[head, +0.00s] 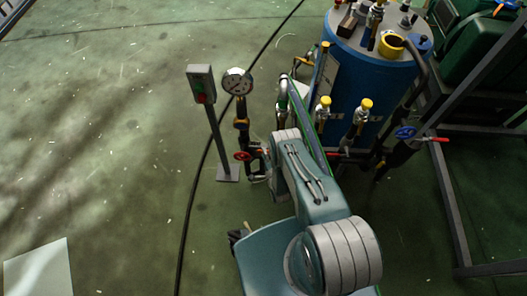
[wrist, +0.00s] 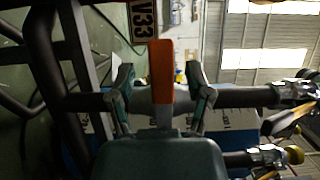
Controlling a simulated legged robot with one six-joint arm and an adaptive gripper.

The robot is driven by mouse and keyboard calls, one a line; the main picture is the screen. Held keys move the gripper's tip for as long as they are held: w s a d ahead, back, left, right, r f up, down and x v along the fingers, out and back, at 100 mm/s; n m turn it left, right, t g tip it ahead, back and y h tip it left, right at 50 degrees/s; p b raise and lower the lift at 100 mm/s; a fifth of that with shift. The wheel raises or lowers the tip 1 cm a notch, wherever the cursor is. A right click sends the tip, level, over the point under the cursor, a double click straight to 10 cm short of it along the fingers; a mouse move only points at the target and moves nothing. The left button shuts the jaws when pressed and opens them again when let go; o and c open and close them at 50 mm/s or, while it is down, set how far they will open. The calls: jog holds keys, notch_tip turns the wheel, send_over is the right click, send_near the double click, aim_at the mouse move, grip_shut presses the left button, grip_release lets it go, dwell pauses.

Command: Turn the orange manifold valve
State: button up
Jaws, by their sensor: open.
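The orange valve handle (wrist: 161,72) stands upright in the middle of the wrist view, its grey lower part running down toward my gripper's palm. My gripper (wrist: 160,78) is open, with one finger on each side of the handle. A gap shows between each finger and the handle. A dark horizontal pipe (wrist: 236,97) passes behind the fingers. In the head view my arm reaches toward the pipework, and its own links hide the gripper. I cannot make out the orange handle there.
A blue tank (head: 370,65) with yellow-capped valves (head: 366,104) stands beyond my arm. A gauge (head: 237,81), a red handwheel (head: 242,156) and a button post (head: 201,84) are left of it. A blue handwheel (head: 405,132) and dark frame (head: 455,205) are at right. The left floor is mostly clear.

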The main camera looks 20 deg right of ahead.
jog(key=shift+w, duration=0.65)
grip_shut()
jog(key=s+d+f+n+g+h, duration=0.1)
jog(key=d+f+n+g+h, duration=0.4)
jog(key=n, duration=0.7)
jog(key=shift+s+d+f+n, duration=0.35)
jog(key=shift+s+f+n, duration=0.05)
jog(key=shift+f, duration=0.35)
dwell(0.4)
